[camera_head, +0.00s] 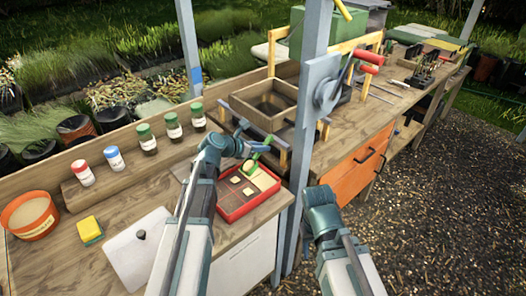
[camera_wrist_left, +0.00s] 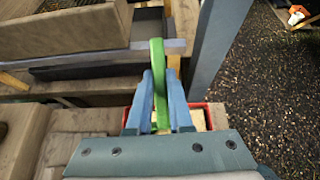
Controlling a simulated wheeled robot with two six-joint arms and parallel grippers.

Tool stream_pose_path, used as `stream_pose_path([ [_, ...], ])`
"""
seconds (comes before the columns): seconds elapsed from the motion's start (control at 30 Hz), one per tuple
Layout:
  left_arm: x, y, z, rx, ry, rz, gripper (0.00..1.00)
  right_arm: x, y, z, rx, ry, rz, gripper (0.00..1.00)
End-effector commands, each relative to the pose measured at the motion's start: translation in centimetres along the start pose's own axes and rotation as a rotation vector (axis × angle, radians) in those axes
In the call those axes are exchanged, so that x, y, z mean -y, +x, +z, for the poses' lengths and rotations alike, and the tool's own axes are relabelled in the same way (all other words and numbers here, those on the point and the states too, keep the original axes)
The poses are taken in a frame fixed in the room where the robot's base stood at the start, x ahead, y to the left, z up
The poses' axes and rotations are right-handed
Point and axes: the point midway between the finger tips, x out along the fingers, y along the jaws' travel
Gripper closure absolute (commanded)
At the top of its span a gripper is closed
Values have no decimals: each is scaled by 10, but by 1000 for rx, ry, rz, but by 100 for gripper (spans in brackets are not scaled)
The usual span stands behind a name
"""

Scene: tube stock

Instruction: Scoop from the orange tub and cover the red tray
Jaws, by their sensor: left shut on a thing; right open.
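The orange tub (camera_head: 30,216) stands at the far left of the bench, with pale contents. The red tray (camera_head: 252,207) lies on the bench near the post. It has several compartments, mostly brown with a few pale patches, and a pale area at its far right. My left gripper (camera_head: 246,140) is over the far side of the tray, shut on a green scoop (camera_head: 264,146). The scoop's green handle stands between the fingers in the left wrist view (camera_wrist_left: 158,75); its load cannot be made out. My right gripper (camera_head: 319,196) is right of the post, open; its fingers are mostly hidden.
A grey post (camera_head: 308,110) rises close right of the tray. A wooden box (camera_head: 264,103) stands behind it. Several jars (camera_head: 147,138) line the back shelf.

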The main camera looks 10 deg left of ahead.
Motion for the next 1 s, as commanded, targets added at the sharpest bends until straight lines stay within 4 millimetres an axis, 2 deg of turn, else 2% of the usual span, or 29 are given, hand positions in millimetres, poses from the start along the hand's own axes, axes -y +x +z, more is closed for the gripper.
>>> stream_pose_path([
  [0.03, 0, 0, -6, 16, 0, 2, 100, 1, 8, 0, 0, 0, 0, 50],
  [0.2, 0, -2, -8, 62, -1, 1, 100, 2, 18, -1, 0, 0, 0, 50],
  [0.8, 0, -4, -7, 96, 0, 0, 100, 2, 23, -1, 0, 0, 0, 50],
  [1.0, 0, -2, -10, 134, 0, 0, 100, 3, 34, -2, 0, 0, 0, 50],
])
